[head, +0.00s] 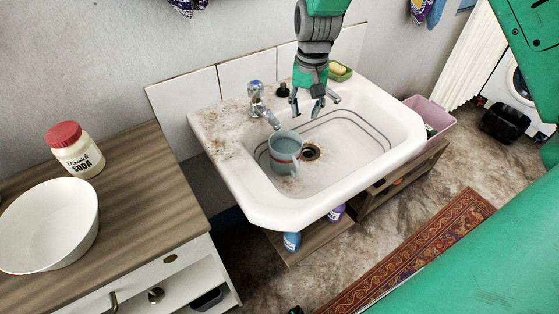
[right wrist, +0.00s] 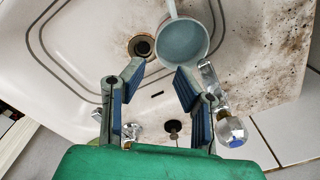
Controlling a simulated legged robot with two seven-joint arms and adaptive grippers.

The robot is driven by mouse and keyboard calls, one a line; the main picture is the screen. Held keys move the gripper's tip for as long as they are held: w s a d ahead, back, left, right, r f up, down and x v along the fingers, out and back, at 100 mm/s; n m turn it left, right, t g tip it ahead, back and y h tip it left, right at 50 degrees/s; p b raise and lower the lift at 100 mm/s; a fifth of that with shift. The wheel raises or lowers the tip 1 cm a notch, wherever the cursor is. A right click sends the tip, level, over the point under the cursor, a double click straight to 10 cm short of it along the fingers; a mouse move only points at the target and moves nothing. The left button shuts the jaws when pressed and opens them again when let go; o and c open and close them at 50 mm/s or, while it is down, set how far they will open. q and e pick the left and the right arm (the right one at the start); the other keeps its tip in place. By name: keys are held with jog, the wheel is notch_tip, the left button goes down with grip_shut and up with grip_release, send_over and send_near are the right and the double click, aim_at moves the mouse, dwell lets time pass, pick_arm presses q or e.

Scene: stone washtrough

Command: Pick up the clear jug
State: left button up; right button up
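The jug (head: 285,152) stands upright in the stone washtrough (head: 408,128), on the left of the drain. It looks pale blue-grey with a reddish band, and I cannot tell from its look that it is clear. In the right wrist view the jug (right wrist: 184,42) shows from above, its round mouth beyond the fingertips and its handle towards the top. My right gripper (head: 309,106) is open and empty over the back of the basin, behind the jug and to its right, apart from it. It also shows in the right wrist view (right wrist: 160,76).
A tap (head: 259,98) with a blue cap stands at the back left rim, close to my right gripper. A green dish with a sponge (head: 338,70) sits on the back right rim. A soda jar (head: 75,150) and white bowl (head: 48,225) stand on the left counter.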

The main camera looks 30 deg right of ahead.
notch_tip(320, 180, down, 4)
jog(key=d+b, duration=0.2)
jog(key=b, duration=0.1)
send_over(299, 157)
notch_tip(299, 157, down, 5)
jog(key=f, duration=0.2)
jog(key=d+f+b, duration=0.1)
jog(key=w+d+f, duration=0.1)
jog(key=f, duration=0.1)
jog(key=shift+d+f, duration=0.1)
jog(key=shift+f, duration=0.2)
jog(key=f, duration=0.1)
jog(key=a+f, duration=0.1)
jog(key=shift+a+f+b, duration=0.3)
jog(key=shift+f+b, duration=0.05)
jog(key=shift+f, duration=0.05)
jog(key=shift+a, duration=0.3)
jog(key=shift+d, duration=0.35)
jog(key=c, duration=0.5)
jog(key=shift+d+f, duration=0.15)
jog(key=shift+d, duration=0.1)
grip_shut()
pick_arm(q)
jog(key=f, duration=0.1)
jog(key=d+f, duration=0.1)
jog(key=f, duration=0.3)
jog(key=shift+w+d, duration=0.1)
jog(key=shift+d, duration=0.15)
pick_arm(e)
jog(key=shift+d, duration=0.15)
